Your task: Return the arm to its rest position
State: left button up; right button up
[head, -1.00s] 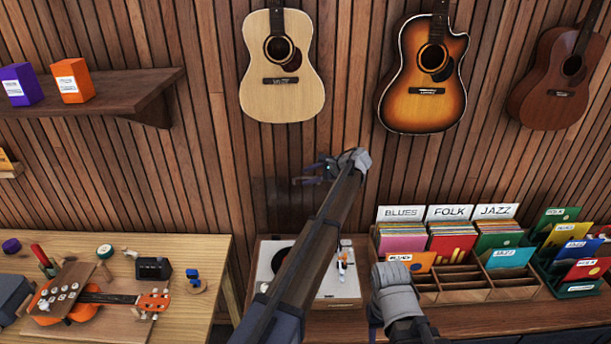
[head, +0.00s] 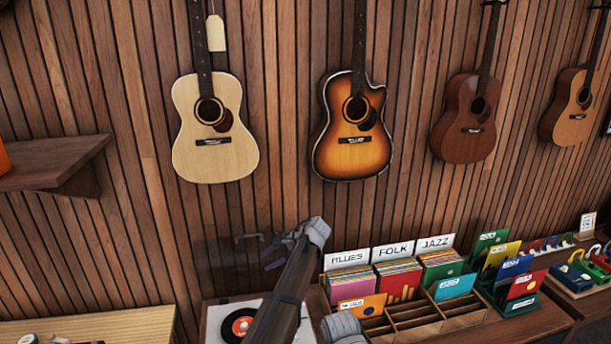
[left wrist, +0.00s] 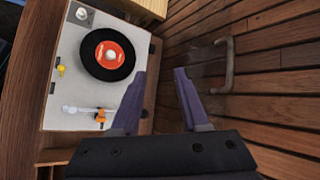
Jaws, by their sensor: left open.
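My left gripper (head: 262,250) is near the slatted wall, above and behind the turntable (head: 216,316). It is small and partly blurred against the wood there. In the left wrist view its two purple fingers (left wrist: 160,73) are apart, with nothing between them. The turntable (left wrist: 75,100) lies to the left of the fingers in that view, with a black record with a red label (left wrist: 108,55) on it. My left arm crosses in front of part of the turntable in the head view. My right gripper does not show.
Record bins marked Blues, Folk and Jazz (head: 400,340) stand right of my arm. Several guitars, including a sunburst one (head: 352,130), hang on the wall. A wooden shelf (head: 50,160) juts out at left. A metal handle (left wrist: 229,65) shows near the fingers.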

pick_arm(q)
jog(key=s+d+f+n+g+h+b, duration=0.1)
jog(key=s+f, duration=0.5)
jog(key=s, duration=0.6)
jog(key=s+d+f+n+g+h+b, duration=0.1)
jog(key=s+d+f+n+h+b, duration=0.2)
jog(key=s, duration=1)
jog(key=s+d+f+n+h+b, duration=0.2)
jog(key=s+d+f+h+b, duration=0.1)
jog(key=s+d+f+b, duration=0.4)
jog(key=s+f, duration=0.3)
jog(key=s, duration=0.2)
jog(key=shift+s+f+g+h, duration=0.25)
jog(key=shift+f+g+h, duration=0.05)
jog(key=shift+g, duration=0.1)
